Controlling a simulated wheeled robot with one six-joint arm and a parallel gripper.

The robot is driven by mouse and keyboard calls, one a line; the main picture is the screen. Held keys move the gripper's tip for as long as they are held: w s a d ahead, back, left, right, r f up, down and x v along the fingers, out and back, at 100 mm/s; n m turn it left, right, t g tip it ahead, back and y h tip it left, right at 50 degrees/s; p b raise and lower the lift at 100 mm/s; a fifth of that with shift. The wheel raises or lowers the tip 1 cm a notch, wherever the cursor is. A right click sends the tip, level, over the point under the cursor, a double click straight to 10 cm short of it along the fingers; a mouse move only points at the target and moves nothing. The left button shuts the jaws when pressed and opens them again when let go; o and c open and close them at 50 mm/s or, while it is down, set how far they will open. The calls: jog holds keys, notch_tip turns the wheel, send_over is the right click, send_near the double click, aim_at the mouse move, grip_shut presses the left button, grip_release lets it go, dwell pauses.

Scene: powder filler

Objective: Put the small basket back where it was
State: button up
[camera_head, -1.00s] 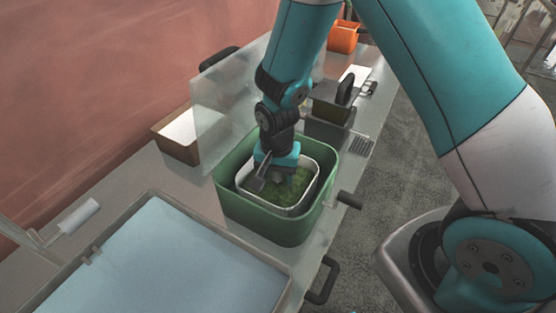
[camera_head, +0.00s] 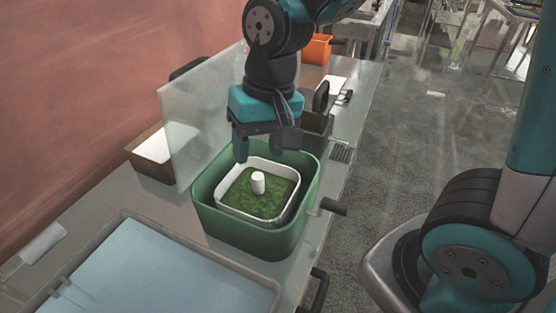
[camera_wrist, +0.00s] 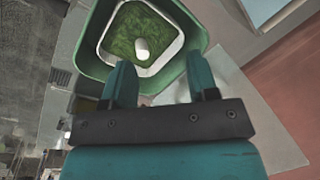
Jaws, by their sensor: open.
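The small basket (camera_head: 283,215) has a white rim, green contents and a white upright knob (camera_head: 258,183) in its middle. It sits inside the larger green container (camera_head: 272,243) on the counter. In the wrist view, the small basket (camera_wrist: 175,64) and its knob (camera_wrist: 142,48) lie beyond my fingertips, inside the green container (camera_wrist: 194,38). My gripper (camera_head: 256,152) is open and empty, above the back left side of the container. In the wrist view, my gripper's two fingers (camera_wrist: 160,84) are spread with nothing between them.
A clear panel (camera_head: 200,120) stands behind the container, next to a brown box (camera_head: 150,160) with a white top. A dark bin (camera_head: 316,127) and an orange container (camera_head: 317,49) are farther back. A pale blue tray (camera_head: 150,275) is in front. Handles stick out at the counter's right edge.

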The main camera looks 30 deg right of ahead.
jog(key=s+a+r+n+y, duration=0.1)
jog(key=s+r+n+y, duration=0.1)
jog(key=s+r+n, duration=0.2)
jog(key=s+n, duration=0.3)
jog(key=s, duration=0.3)
jog(key=shift+s+a+r+n, duration=0.2)
jog(key=shift+a+r+n, duration=0.1)
jog(key=shift+n, duration=0.1)
